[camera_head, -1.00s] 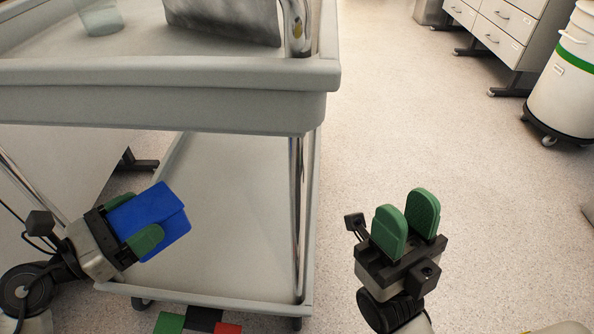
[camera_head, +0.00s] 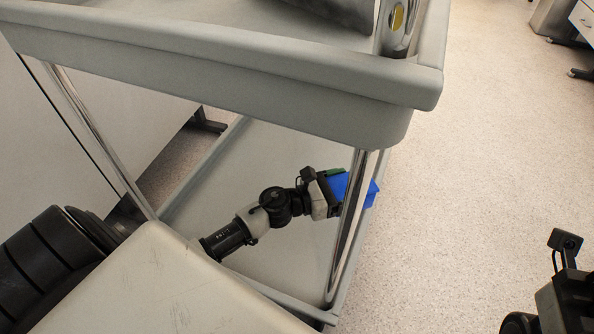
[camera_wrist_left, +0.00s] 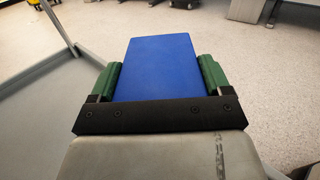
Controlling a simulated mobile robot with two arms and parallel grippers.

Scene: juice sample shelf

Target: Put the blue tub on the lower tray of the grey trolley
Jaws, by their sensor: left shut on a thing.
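My left gripper (camera_head: 338,186) is shut on the blue tub (camera_head: 371,194), with the arm reaching in under the trolley's upper tray. In the left wrist view the tub (camera_wrist_left: 157,68) sits between the green fingers. In the head view a chrome post hides part of the tub. The tub shows near the right rim of the lower tray (camera_head: 235,165) of the grey trolley (camera_head: 230,55); its height over that tray is unclear. The lower tray looks bare. Only part of my right gripper (camera_head: 570,297) shows at the right edge; its fingers are out of frame.
The chrome post (camera_head: 349,225) stands close in front of the left gripper. Another post (camera_head: 100,135) stands at the left. A grey object (camera_head: 340,10) is on the upper tray. Open floor (camera_head: 480,170) lies right of the trolley. Cabinets (camera_head: 583,20) stand far right.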

